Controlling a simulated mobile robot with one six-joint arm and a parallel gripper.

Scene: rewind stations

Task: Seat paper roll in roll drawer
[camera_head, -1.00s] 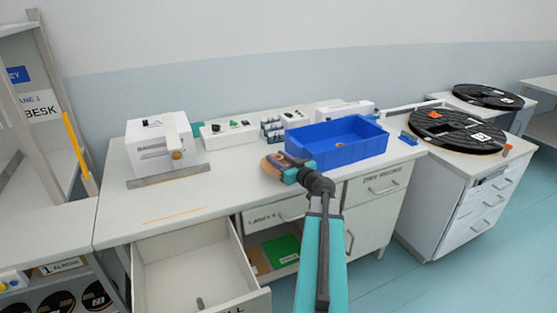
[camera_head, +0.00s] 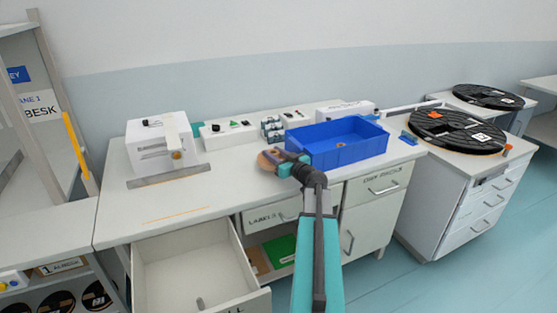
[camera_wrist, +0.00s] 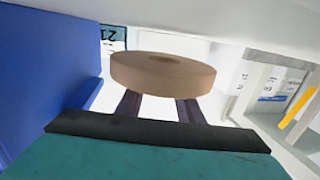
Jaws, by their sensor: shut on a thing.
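The paper roll (camera_wrist: 165,75) is a flat tan disc with a small core. In the wrist view it sits between the two dark fingers of my gripper (camera_wrist: 160,104), which is shut on it. In the head view the roll (camera_head: 268,160) is at the tip of my gripper (camera_head: 279,160), over the bench just left of the blue bin; whether it touches the bench I cannot tell. The roll drawer (camera_head: 190,262) stands pulled open at the lower left of the bench, its front label partly cut off. A small grey peg shows on its floor.
The blue bin (camera_head: 338,155) stands right beside my gripper. A white machine (camera_head: 150,150) with a metal bar is at the bench's left. Labels drawer (camera_head: 262,220) is below the bench edge. The bench's middle left is clear.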

